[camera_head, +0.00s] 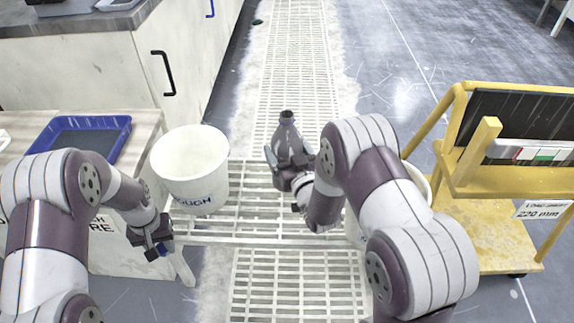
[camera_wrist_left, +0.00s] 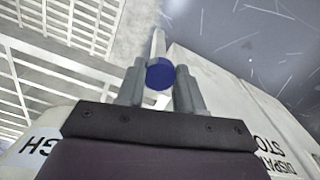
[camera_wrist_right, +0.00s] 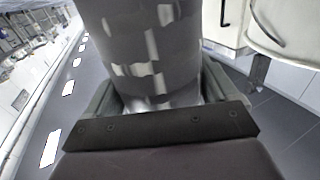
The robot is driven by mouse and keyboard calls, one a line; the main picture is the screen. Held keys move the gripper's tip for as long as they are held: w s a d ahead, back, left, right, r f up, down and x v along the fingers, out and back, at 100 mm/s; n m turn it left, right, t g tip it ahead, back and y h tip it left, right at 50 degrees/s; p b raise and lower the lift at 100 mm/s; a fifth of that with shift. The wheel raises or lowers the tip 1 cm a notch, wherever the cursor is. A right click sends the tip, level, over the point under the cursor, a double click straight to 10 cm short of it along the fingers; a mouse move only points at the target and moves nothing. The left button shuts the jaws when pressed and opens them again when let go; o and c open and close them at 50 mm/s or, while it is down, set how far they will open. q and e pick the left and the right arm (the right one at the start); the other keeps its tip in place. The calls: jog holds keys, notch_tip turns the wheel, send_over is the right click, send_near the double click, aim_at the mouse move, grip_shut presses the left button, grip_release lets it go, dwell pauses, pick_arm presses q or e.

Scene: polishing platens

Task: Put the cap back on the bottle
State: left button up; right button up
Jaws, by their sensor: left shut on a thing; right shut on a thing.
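The bottle (camera_head: 287,140) is grey with a narrow neck and an open dark mouth at the top. It stands about upright in my right gripper (camera_head: 290,172), which is shut around its lower body over the floor grating. In the right wrist view the bottle's shiny grey body (camera_wrist_right: 150,50) fills the space between the fingers. The blue round cap (camera_wrist_left: 160,73) is held between the fingertips of my left gripper (camera_wrist_left: 160,88). In the head view my left gripper (camera_head: 155,248) is low at the left, well apart from the bottle; the cap is barely visible there.
A white bucket (camera_head: 190,160) stands between my two grippers. A bench with a blue tray (camera_head: 85,133) is at the left, with drawers behind it. A yellow cart (camera_head: 480,190) stands at the right, and another white bucket is partly hidden behind my right arm. The grating (camera_head: 290,50) beyond is clear.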

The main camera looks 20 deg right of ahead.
jog(key=shift+r, duration=0.1)
